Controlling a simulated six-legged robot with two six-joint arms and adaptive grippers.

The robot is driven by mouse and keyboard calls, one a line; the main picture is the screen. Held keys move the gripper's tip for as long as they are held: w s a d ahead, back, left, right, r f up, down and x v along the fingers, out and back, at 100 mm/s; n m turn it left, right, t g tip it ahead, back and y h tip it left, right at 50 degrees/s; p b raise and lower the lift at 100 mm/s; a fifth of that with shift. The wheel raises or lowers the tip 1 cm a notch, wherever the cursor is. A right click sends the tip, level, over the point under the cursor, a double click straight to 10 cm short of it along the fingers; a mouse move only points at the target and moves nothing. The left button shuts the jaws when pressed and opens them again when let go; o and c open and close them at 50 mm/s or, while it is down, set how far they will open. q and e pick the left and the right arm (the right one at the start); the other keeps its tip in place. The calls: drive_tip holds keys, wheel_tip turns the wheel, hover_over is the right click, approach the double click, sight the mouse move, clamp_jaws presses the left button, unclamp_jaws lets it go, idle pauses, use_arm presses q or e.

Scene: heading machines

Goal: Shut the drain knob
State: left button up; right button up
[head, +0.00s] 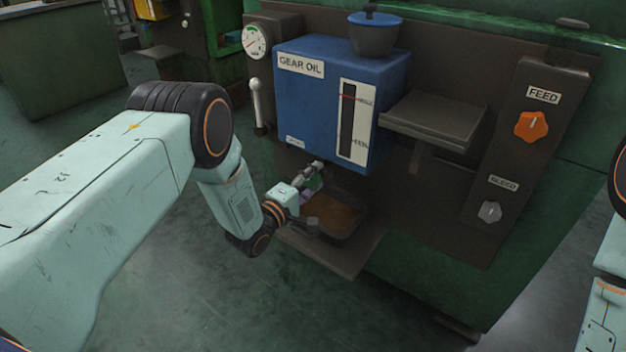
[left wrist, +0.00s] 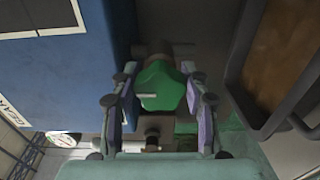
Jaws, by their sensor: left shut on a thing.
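The drain knob (left wrist: 162,88) is a green lobed knob with a pale pointer line, under the blue gear oil tank (head: 330,95). In the left wrist view it sits between my left gripper's two fingers (left wrist: 160,104), which close on it from both sides. The pointer line lies sideways across the picture there. In the head view my left gripper (head: 312,186) reaches below the tank, and its wrist and fingers hide most of the knob. Of my right arm only links show at the right edge; its gripper is out of view.
A drip tray with brown oil (head: 335,215) stands on a shelf just below the gripper; it also shows in the left wrist view (left wrist: 246,62). An orange feed knob (head: 531,125) and a grey bleed knob (head: 489,212) are on the right panel. A lever (head: 257,103) stands left.

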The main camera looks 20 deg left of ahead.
use_arm(q)
drive_tip(key=shift+f, duration=0.1)
idle(0.3)
drive_tip(key=o, duration=1.2)
drive_tip(key=v, duration=1.2)
